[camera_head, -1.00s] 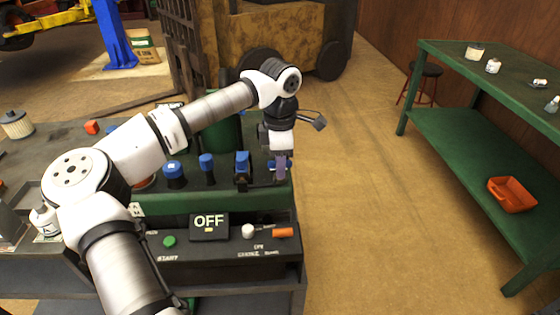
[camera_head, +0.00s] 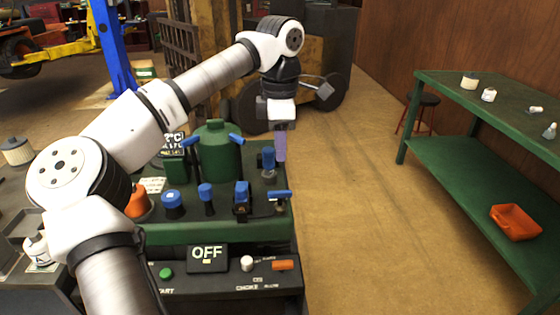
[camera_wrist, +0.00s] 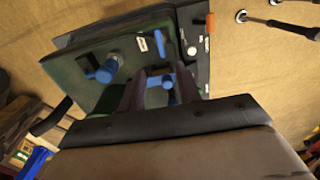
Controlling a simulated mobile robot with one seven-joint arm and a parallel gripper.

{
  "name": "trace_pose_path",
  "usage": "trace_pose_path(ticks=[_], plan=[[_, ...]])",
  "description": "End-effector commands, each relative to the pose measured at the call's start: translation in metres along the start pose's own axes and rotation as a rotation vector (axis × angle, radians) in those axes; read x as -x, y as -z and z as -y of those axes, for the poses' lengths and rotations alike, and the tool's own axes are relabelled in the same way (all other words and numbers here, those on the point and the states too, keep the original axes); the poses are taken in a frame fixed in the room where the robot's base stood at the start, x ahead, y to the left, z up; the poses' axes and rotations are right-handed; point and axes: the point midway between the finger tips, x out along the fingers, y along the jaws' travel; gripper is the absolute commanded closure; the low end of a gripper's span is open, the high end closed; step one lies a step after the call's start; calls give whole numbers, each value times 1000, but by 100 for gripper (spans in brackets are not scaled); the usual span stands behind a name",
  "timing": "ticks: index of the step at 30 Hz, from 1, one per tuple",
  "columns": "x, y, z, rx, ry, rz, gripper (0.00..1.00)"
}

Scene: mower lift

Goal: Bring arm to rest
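My gripper (camera_head: 281,158) hangs from my raised arm above the right rear of the green machine (camera_head: 215,234), with its purple fingers pointing down. In the wrist view, the two dark fingers (camera_wrist: 160,88) are apart and nothing is held between them. A blue-handled valve (camera_head: 279,195) stands on the machine's right side, below and apart from the fingers. A blue handle (camera_wrist: 169,82) shows in the gap between the fingers in the wrist view.
The machine bears a green tank (camera_head: 217,152), several blue-capped fittings and a panel with an OFF display (camera_head: 207,254). A green shelf table (camera_head: 480,168) with an orange bin (camera_head: 515,222) stands right. Open floor (camera_head: 370,220) lies between. A forklift (camera_head: 225,75) stands behind.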

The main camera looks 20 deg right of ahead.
Motion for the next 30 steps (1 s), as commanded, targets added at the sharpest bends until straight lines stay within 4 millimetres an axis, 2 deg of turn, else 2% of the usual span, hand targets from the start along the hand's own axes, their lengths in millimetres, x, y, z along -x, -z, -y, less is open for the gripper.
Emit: trace_pose_path(ticks=[4,17,20,23,26,27,29,30], plan=[[7,0,0,0,1,0,66],[7,-1,0,-1,1,5,66],[6,-14,5,-21,-1,73,66],[12,-45,18,-66,-3,259,66],[40,-83,46,-115,0,555,66],[58,-95,60,-132,5,690,66],[89,-104,82,-150,17,890,66],[112,-104,98,-159,26,1021,66]])
